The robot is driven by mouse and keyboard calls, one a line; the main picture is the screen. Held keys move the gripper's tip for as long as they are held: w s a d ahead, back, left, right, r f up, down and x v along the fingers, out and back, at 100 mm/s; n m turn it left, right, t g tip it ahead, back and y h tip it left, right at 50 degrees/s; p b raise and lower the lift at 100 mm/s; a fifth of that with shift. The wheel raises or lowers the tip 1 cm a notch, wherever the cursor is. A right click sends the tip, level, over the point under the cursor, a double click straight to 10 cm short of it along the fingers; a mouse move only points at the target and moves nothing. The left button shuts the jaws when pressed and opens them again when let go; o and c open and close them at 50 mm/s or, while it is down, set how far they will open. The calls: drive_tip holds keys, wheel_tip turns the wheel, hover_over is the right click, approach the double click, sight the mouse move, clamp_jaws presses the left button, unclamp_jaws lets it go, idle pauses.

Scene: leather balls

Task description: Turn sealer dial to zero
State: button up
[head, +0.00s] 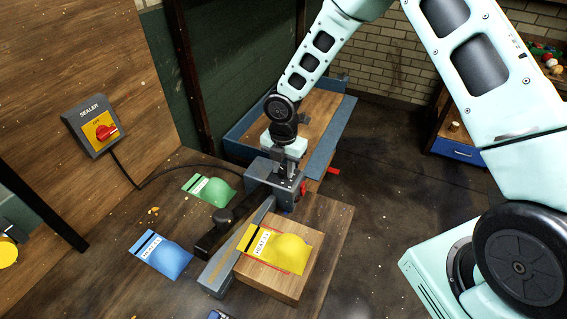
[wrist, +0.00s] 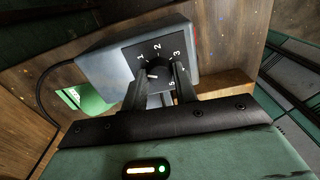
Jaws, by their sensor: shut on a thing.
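The sealer (head: 270,180) is a grey box at the end of a long bar on the bench. In the wrist view its housing (wrist: 110,65) carries a black dial plate with white numbers; 1, 2 and 3 are readable. The dark dial knob (wrist: 158,67) sits in the middle of the plate. A white mark on it points toward the lower left. My gripper (wrist: 160,76) is shut on the knob, one finger on each side. The fingers hide part of the lower plate. In the head view my gripper (head: 290,160) comes down onto the sealer from above.
A yellow pouch (head: 272,246) lies on a wooden block (head: 265,281) beside the bar. A green pouch (head: 210,189) and blue pouch (head: 164,256) lie to the left. A wall switch box (head: 92,124) labelled SEALER has a red knob. A cable (head: 165,173) runs from it.

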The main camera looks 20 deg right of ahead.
sight(283, 170)
drive_tip(key=n+p, duration=0.2)
drive_tip(key=n, duration=0.2)
drive_tip(key=shift+r+n, duration=0.1)
drive_tip(key=shift+n, duration=0.3)
drive_tip(key=shift+w, duration=0.1)
idle(0.3)
drive_tip(key=o, duration=1)
drive_tip(key=shift+c, duration=0.2)
wheel_tip(283, 170, up, 17)
drive_tip(key=b, duration=0.3)
drive_tip(key=shift+r, duration=0.15)
